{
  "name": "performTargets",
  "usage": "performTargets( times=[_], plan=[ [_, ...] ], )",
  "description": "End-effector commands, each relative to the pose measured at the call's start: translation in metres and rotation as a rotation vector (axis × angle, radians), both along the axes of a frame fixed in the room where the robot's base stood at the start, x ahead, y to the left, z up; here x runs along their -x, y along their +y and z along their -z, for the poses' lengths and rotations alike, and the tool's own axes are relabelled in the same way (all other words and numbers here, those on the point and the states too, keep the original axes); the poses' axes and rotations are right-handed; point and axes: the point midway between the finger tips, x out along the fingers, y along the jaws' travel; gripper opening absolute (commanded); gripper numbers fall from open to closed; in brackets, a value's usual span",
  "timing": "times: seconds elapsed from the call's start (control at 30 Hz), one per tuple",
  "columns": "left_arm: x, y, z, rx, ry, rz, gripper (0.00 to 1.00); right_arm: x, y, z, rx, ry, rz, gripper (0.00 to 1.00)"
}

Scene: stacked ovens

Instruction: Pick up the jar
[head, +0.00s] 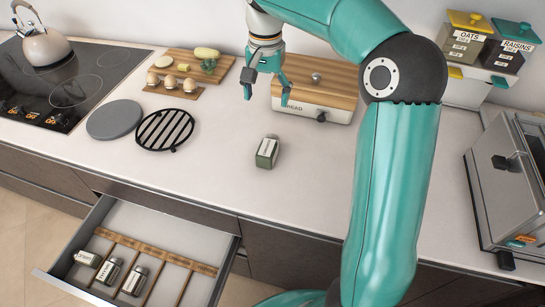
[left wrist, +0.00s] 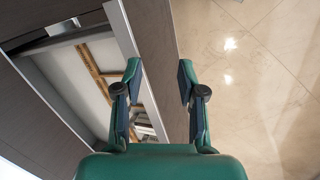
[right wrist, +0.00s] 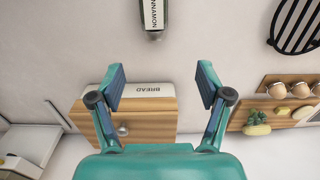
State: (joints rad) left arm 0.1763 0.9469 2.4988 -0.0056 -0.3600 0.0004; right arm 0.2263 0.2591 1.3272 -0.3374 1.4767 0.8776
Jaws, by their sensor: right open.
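My right gripper (head: 266,97) is open and empty above the counter, behind the jar and beside the bread box. In the right wrist view its fingers (right wrist: 160,88) are apart and the jar lies beyond them. My left gripper (left wrist: 158,78) is open and empty near the open drawer, over the floor.
An open drawer (head: 190,235) holds three jars between wooden dividers. The bread box (head: 312,105) stands behind the jar. A black trivet (head: 166,130), an egg holder (head: 173,91) and a hob (head: 60,85) are left. A steel oven (head: 505,185) is right.

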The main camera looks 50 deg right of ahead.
Motion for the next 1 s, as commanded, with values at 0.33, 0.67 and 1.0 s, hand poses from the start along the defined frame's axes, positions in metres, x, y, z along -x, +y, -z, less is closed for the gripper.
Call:
performTargets(
  times=[0.33, 0.67, 1.0],
  plan=[
    [0.0, 0.0, 0.004, 0.0, 0.0, 0.0, 0.4, 0.004, -0.003, 0.055, 0.003, 0.011, 0.008, 0.77],
    [0.0, 0.0, 0.003, 0.0, 0.0, 0.0, 0.4, 0.003, -0.001, 0.107, 0.005, 0.004, 0.008, 0.77],
    [0.0, 0.0, -0.002, 0.0, 0.0, 0.0, 0.4, 0.013, 0.009, 0.132, 0.003, 0.008, 0.005, 0.77]
  ],
)
